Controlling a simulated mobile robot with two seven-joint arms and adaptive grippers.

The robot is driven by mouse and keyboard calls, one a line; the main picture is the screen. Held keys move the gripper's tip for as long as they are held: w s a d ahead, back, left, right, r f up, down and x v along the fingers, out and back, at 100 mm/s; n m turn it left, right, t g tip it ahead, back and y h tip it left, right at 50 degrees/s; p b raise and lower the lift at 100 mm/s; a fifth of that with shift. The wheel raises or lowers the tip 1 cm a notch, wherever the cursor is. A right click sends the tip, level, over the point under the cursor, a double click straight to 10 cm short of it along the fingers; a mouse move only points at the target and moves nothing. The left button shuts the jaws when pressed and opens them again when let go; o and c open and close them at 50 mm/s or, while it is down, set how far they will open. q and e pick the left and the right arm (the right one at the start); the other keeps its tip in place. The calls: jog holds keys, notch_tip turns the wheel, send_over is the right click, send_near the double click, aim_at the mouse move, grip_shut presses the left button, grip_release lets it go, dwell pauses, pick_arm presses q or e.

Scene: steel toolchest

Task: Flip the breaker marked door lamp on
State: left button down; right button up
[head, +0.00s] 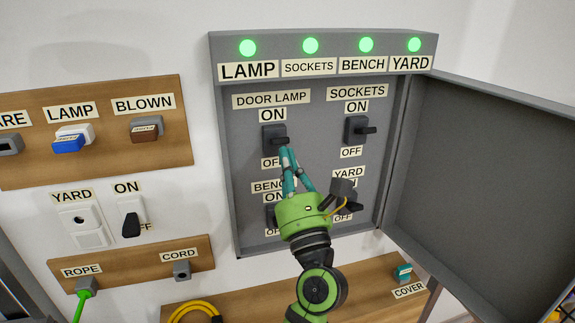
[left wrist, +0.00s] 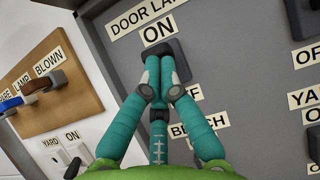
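The door lamp breaker (head: 273,137) is a black switch with a stubby lever, in the upper left of the open grey panel, between its ON and OFF labels. Its lever sticks outward; I cannot tell firmly which way it is set. My left gripper (head: 285,152) has its teal fingers at the lower edge of this breaker. My right gripper is not in view.
The sockets breaker (head: 357,130) is to the right; the bench breaker (head: 270,216) and yard breaker (head: 352,203) are below, partly behind my arm. Green lights (head: 310,46) are lit along the top. The panel door (head: 475,180) stands open at right. Fuse boards (head: 100,165) are at left.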

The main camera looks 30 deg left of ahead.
pick_arm(q)
jog(key=v, duration=1.2)
dwell(0.3)
